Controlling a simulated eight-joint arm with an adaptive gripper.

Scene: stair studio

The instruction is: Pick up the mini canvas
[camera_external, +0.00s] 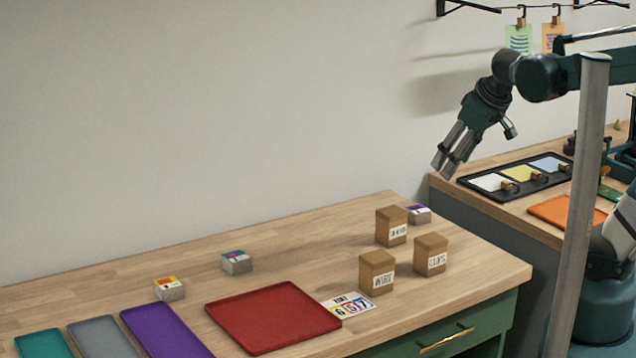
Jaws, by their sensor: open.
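No thing is plainly marked as the mini canvas. Three small grey blocks with coloured picture tops may be it: an orange-and-red one (169,289) at the left, a teal-and-purple one (237,262) at the middle back, and a purple-and-white one (419,214) at the far right, partly behind a box. My gripper (442,169) is open and empty, high at the upper right, pointing down-left. It is apart from all the blocks.
Three brown labelled boxes (376,273) stand at the right. A red tray (272,317) lies in front, with a numbered card (350,306) beside it. Teal, grey and purple trays (165,332) lie front left. A grey post (578,200) stands at the right. The back middle is clear.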

